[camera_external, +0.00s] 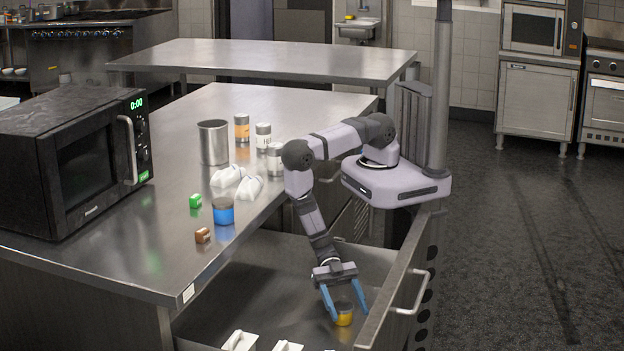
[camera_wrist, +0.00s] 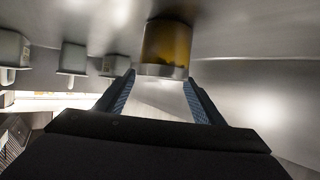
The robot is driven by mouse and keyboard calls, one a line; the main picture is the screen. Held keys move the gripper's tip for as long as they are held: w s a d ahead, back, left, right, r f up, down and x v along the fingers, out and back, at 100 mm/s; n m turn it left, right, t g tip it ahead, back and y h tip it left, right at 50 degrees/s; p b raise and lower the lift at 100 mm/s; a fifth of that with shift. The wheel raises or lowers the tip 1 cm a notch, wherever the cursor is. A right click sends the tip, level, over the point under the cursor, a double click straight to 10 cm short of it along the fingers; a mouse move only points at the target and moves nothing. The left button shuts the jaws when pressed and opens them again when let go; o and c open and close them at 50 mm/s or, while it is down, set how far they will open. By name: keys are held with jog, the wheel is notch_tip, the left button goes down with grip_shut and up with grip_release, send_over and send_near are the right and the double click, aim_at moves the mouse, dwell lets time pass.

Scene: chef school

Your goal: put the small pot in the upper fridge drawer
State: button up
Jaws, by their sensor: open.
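A small amber-yellow pot with a dark top (camera_external: 344,314) sits on the floor of the open drawer (camera_external: 391,287), near its front wall. The wrist view shows the pot (camera_wrist: 167,45) upside down in the picture, with a pale metallic band, just ahead of the fingertips. My gripper (camera_external: 345,307) reaches down into the drawer with its blue fingers apart, one on each side of the pot in the outside view. The fingers (camera_wrist: 160,78) are open and empty. Whether either finger touches the pot cannot be told.
White containers (camera_external: 240,341) stand in the drawer's near left part. On the counter are a blue pot (camera_external: 223,211), green (camera_external: 195,201) and brown (camera_external: 202,236) small items, white bags (camera_external: 228,177), a metal pot (camera_external: 213,142), several jars (camera_external: 263,136) and a microwave (camera_external: 75,160).

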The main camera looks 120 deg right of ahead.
aim_at(345, 307)
jog(key=v, duration=0.2)
jog(key=shift+d+r+p, duration=0.2)
jog(key=shift+d+p, duration=0.15)
jog(key=shift+p, duration=0.05)
notch_tip(345, 307, up, 5)
jog(key=p, duration=0.4)
jog(key=shift+a, duration=0.1)
jog(key=shift+r+p, duration=0.8)
jog(key=shift+r, duration=0.05)
